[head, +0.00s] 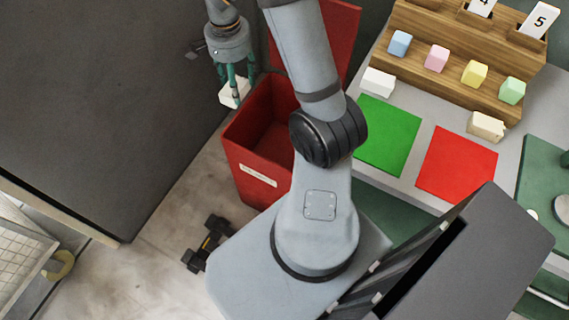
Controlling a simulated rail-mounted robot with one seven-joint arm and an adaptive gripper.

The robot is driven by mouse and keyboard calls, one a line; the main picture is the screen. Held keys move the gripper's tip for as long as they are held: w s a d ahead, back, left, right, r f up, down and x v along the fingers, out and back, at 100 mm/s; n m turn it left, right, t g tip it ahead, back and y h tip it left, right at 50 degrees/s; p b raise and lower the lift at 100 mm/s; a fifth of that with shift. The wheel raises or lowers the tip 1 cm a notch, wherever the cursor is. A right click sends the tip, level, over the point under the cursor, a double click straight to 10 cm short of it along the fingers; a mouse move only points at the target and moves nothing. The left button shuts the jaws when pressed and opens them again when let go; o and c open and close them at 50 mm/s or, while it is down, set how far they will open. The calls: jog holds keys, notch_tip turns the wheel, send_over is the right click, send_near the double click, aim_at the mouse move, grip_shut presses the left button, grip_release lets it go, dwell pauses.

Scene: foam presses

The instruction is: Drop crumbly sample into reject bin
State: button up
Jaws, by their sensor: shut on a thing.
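My gripper (235,92) is in the upper left of the head view, with its green fingers shut on a white foam block (234,91). The block hangs beside the upper left edge of the open red bin (258,187), and I cannot tell whether it is over the opening. The bin has a pale label on its front, and its lid (341,40) stands open behind it. My arm hides the right part of the bin. The inside that shows looks empty.
A table at the right holds a green mat (388,135), a red mat (457,163), a white block (378,82), a cream block (486,126) and a wooden rack (440,83) with coloured blocks. A dark cabinet (90,100) stands left. A dumbbell (209,244) lies on the floor.

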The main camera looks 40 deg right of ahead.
jog(key=d+f+m+b, duration=0.5)
jog(key=d+f, duration=0.3)
jog(key=f, duration=0.4)
jog(key=d+f+m+b, duration=0.5)
jog(key=d+f, duration=0.3)
jog(key=f, duration=0.4)
jog(key=shift+s+d+f+b, duration=0.15)
jog(key=shift+s+d+b, duration=0.05)
jog(key=shift+s+b, duration=0.1)
jog(key=o, duration=1)
jog(key=shift+o, duration=0.2)
